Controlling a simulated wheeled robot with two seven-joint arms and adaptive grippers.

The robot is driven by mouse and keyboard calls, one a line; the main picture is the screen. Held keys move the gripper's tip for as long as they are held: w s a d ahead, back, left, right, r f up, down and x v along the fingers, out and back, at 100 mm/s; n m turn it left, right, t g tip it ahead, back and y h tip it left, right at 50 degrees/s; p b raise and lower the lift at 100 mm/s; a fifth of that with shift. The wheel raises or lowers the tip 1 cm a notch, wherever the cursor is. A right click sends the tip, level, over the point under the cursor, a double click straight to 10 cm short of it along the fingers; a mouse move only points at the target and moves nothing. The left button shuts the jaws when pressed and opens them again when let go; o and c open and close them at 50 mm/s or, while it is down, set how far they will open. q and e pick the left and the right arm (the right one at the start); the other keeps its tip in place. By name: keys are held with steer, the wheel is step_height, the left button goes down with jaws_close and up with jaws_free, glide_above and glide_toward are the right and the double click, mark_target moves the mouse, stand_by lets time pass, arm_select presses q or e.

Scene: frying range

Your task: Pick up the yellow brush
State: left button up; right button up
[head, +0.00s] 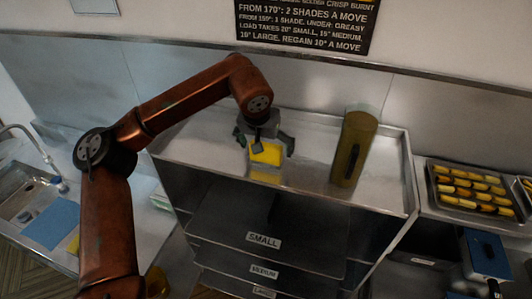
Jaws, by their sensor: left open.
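A yellow block-like object (266,154), which looks like the yellow brush, is on the steel top of the cabinet (320,125), with a yellow reflection in front of it. My left gripper (265,143) is directly over it and open, its dark fingers showing on either side of the yellow part. I cannot tell whether the fingers touch it. The gripper hides its upper part. My right gripper is not in view.
A tall olive-coloured object (354,146) with a dark slot stands right of the gripper. A tray of yellow pieces (475,188) is at the right. A sink (25,190) and a blue sheet (52,223) are at the left. The cabinet top's front is clear.

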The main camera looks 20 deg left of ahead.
arm_select(q)
steer(key=shift+c, duration=0.2)
steer(key=c, duration=1.6)
